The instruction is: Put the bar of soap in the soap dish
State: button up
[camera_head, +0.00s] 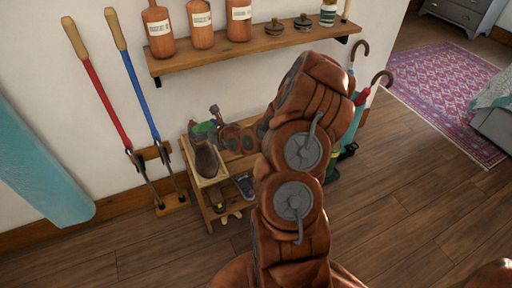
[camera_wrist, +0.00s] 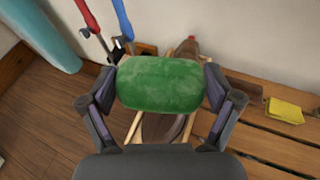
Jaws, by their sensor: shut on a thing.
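A green, rounded bar of soap (camera_wrist: 160,84) is between the two fingers of my gripper (camera_wrist: 160,92), which is shut on it. In the head view the soap (camera_head: 203,129) shows as a small green patch at my gripper (camera_head: 210,127), above the left end of a low wooden rack (camera_head: 186,152). My arm hides much of the rack there. I cannot make out the soap dish for sure. A flat reddish-brown thing (camera_wrist: 245,88) lies on the slats to the right of the soap in the wrist view; I cannot tell what it is.
Dark shoes (camera_head: 207,160) stand on the rack. A yellow block (camera_wrist: 284,110) lies on its slats. Red-handled (camera_head: 95,85) and blue-handled (camera_head: 140,88) tools lean at the left. A wall shelf (camera_head: 250,50) with bottles hangs above; umbrellas (camera_head: 366,85) stand right. Open floor (camera_head: 400,190) lies right.

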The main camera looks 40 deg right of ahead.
aim_at(243, 163)
jog(key=s+d+f+m+h+b, duration=0.1)
jog(key=s+d+f+b, duration=0.1)
jog(key=f, duration=0.3)
jog(key=s+d+f+m+h+b, duration=0.1)
jog(key=s+d+f+b, duration=0.1)
jog(key=f, duration=0.4)
jog(key=s+d+f+h+b, duration=0.2)
jog(key=s+d+f, duration=0.1)
jog(key=d+f, duration=0.2)
jog(key=shift+s+d+f+m, duration=0.15)
jog(key=shift+s+f+m, duration=0.25)
jog(key=shift+f, duration=0.15)
jog(key=shift+w+d+f+b, duration=0.15)
jog(key=shift+w+d+b, duration=0.1)
jog(key=shift+b, duration=0.85)
jog(key=b, duration=0.4)
jog(key=shift+w+d, duration=0.25)
jog(key=shift+w, duration=0.15)
jog(key=shift+d+f+b, duration=0.1)
jog(key=shift+b, duration=0.6)
jog(key=d+b, duration=0.1)
jog(key=b, duration=0.4)
